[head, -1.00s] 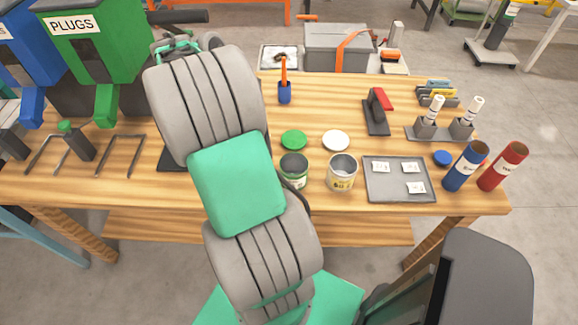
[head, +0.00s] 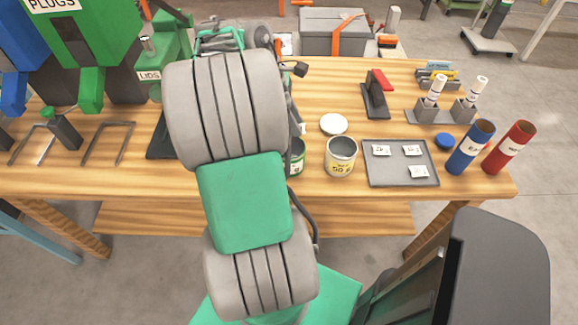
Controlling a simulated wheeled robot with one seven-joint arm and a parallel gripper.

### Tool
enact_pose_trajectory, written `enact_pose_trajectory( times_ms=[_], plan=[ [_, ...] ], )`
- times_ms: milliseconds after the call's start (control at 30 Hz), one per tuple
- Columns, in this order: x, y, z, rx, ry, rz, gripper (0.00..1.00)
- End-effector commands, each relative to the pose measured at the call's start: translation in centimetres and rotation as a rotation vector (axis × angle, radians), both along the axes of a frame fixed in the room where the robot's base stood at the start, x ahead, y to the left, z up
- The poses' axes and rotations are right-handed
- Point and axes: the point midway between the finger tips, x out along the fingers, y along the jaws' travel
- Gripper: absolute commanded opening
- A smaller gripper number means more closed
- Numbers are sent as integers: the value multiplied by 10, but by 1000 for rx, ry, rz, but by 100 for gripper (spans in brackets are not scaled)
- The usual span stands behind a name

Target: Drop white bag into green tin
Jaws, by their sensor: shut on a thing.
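The green tin (head: 297,158) stands open on the bench, its left part hidden behind my arm. My gripper (head: 299,127) shows only partly past the right edge of my arm, just above and behind the green tin. It is shut on a small white thing, the white bag (head: 303,129), of which only a sliver shows. Three more white bags lie on the grey tray (head: 376,178): one at left (head: 381,150), one at right (head: 411,150) and one in front (head: 418,171).
An open tin with a yellow label (head: 341,160) stands just right of the green tin. A white lid (head: 333,124) lies behind it. A black stand with a red top (head: 376,95) is farther back.

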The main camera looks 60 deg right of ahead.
Motion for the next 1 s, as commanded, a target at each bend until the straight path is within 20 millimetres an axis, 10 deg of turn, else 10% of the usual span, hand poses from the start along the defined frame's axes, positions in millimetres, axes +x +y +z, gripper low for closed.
enact_pose_trajectory(
  times_ms=[267, 300, 567, 1000],
  plan=[
    [0, 0, -1, 0, -1, 0, 0],
    [0, 0, -1, -1, 0, 0, 33],
    [0, 0, -1, -1, 0, 0, 54],
    [10, 3, 25, -3, -2, 2, 55]
  ],
)
